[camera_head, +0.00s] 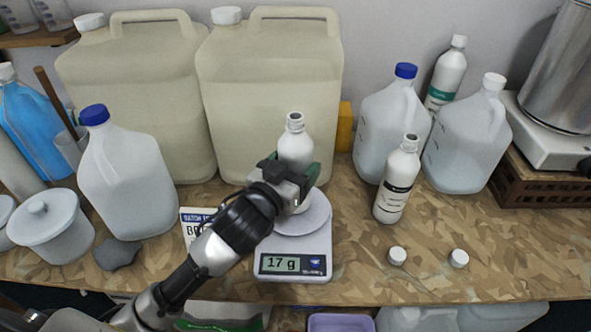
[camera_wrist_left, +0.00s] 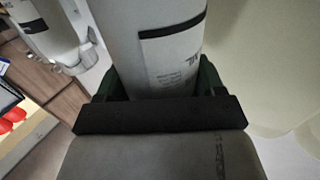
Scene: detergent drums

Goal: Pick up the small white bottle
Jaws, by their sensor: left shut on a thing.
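A small white bottle (camera_head: 296,146) with an open top stands upright over the round pan of the digital scale (camera_head: 294,243). My left gripper (camera_head: 288,178) is shut on it around its body. In the left wrist view the green fingers hold the white bottle (camera_wrist_left: 160,50), which has a black band and small print. The arm hides its lower part, so I cannot tell whether it touches the pan. The scale reads 17 g. A second small white bottle (camera_head: 397,181) with a dark label stands to the right of the scale. My right gripper is not in view.
Large cream drums (camera_head: 268,95) stand close behind the held bottle. A blue-capped jug (camera_head: 124,178) is at left; further jugs (camera_head: 466,140) are at right. Two white caps (camera_head: 397,256) lie near the front edge. The front right counter (camera_head: 530,250) is clear.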

